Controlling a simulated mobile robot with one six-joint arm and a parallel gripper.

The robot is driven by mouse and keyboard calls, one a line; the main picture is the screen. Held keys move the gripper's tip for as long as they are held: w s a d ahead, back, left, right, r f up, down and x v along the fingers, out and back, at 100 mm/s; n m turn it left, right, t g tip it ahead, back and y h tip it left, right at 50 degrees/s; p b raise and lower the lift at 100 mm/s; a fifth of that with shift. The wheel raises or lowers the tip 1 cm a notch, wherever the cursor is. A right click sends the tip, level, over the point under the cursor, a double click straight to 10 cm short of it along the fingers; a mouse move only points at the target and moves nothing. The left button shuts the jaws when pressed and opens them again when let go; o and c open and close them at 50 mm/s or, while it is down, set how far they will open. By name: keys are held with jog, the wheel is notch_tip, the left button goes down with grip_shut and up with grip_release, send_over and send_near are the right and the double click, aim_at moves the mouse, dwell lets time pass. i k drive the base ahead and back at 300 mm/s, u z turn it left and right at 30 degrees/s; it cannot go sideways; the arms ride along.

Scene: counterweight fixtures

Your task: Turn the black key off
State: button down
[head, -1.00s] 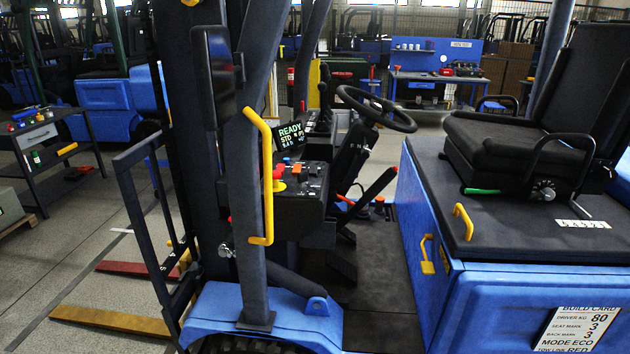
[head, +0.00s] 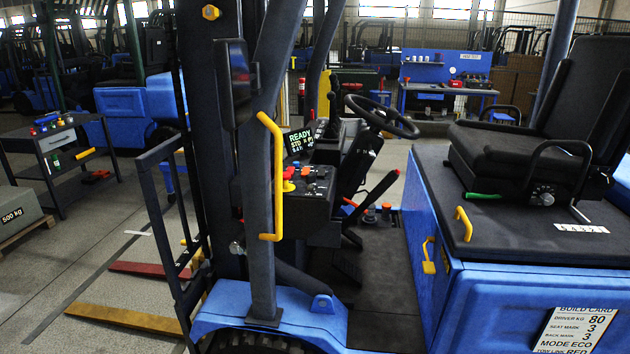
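The blue forklift's dash console (head: 308,212) stands in the middle, behind a dark front post with a yellow grab handle (head: 278,180). Its lit display (head: 299,141) reads READY, with STD below it. A red button on a yellow base (head: 288,179) and several small switches sit on the console top. I cannot pick out the black key among these controls; it is too small or hidden. My gripper is not in view.
The steering wheel (head: 408,131) and dark seat (head: 500,147) are on the right. The dark mast (head: 208,100) and fork carriage stand left of the console.

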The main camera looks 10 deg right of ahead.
aim_at(310, 178)
jog(key=u, duration=0.1)
jog(key=i, duration=0.95)
jog(key=z, duration=0.05)
